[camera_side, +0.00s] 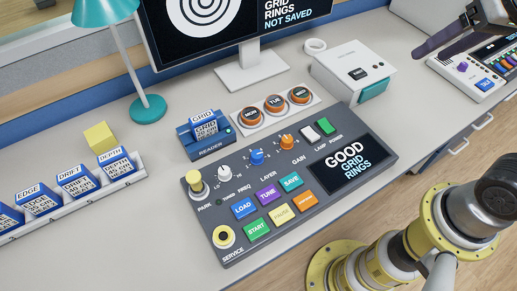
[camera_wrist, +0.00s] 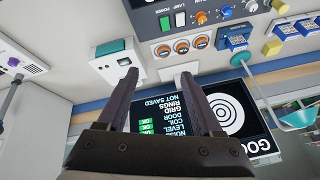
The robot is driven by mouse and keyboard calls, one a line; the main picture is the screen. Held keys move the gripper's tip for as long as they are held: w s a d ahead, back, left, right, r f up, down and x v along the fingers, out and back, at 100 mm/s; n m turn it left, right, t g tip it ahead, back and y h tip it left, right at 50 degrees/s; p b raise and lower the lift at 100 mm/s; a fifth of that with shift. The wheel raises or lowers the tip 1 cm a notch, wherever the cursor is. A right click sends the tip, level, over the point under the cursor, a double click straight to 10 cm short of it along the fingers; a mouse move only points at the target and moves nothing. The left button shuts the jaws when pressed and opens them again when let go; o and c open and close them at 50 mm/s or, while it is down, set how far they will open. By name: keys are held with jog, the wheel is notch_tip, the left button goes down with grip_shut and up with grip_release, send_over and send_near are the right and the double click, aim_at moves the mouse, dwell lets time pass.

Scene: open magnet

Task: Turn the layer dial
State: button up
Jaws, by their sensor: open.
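The layer dial is the blue knob (camera_side: 257,157) above the LAYER label on the dark grey console (camera_side: 347,205). It stands between a white knob (camera_side: 224,173) and an orange knob (camera_side: 287,142). In the wrist view the blue knob (camera_wrist: 223,13) shows near the top edge, beside the orange knob (camera_wrist: 201,17). My gripper (camera_wrist: 160,74) is open and empty, its two dark fingers apart. It is well away from the dial; in the side view its dark fingers show at the upper right, partly cut off. I cannot read the dial's setting.
A monitor (camera_side: 166,49), a teal lamp (camera_side: 148,107) and a white box (camera_side: 350,62) stand behind the console. A reader (camera_side: 209,150) and three round orange-rimmed pieces (camera_side: 275,104) sit by its back edge. A yellow-topped PARK post (camera_side: 194,178) rises at its left corner.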

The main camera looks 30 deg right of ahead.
jog(key=w+a+g, duration=0.1)
jog(key=w+a, duration=0.4)
jog(key=w, duration=0.4)
jog(key=n+g, duration=0.2)
jog(key=g, duration=0.3)
send_over(257, 154)
notch_tip(257, 154, down, 18)
notch_tip(257, 154, down, 13)
jog(key=shift+f, duration=0.1)
grip_shut()
